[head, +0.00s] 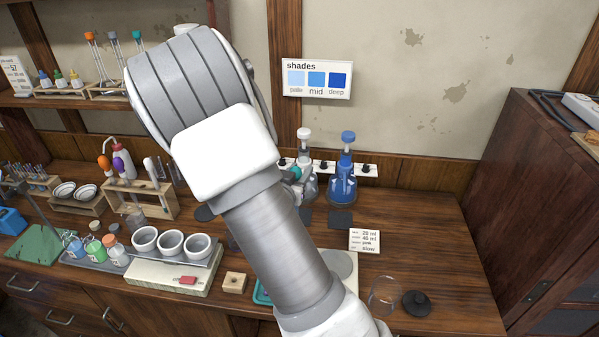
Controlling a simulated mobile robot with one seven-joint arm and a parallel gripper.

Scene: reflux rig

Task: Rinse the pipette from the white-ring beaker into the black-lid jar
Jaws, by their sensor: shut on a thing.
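A clear, round glass jar (384,294) stands at the front right of the bench. A black lid (417,303) with a knob lies on the wood to its right, off the jar. Pipettes with an orange bulb (104,162) and a purple bulb (121,166) stand in a wooden rack (150,205) at the left. I cannot make out a beaker with a white ring. A teal piece (294,173) shows beside my arm; I cannot tell what it is.
Three white cups (171,243) stand behind a pale box (160,280). Small capped bottles (94,249) stand left of them. A blue dispenser bottle (344,175) and a clear one (307,180) stand at the back. A card (364,240) lies on the bench.

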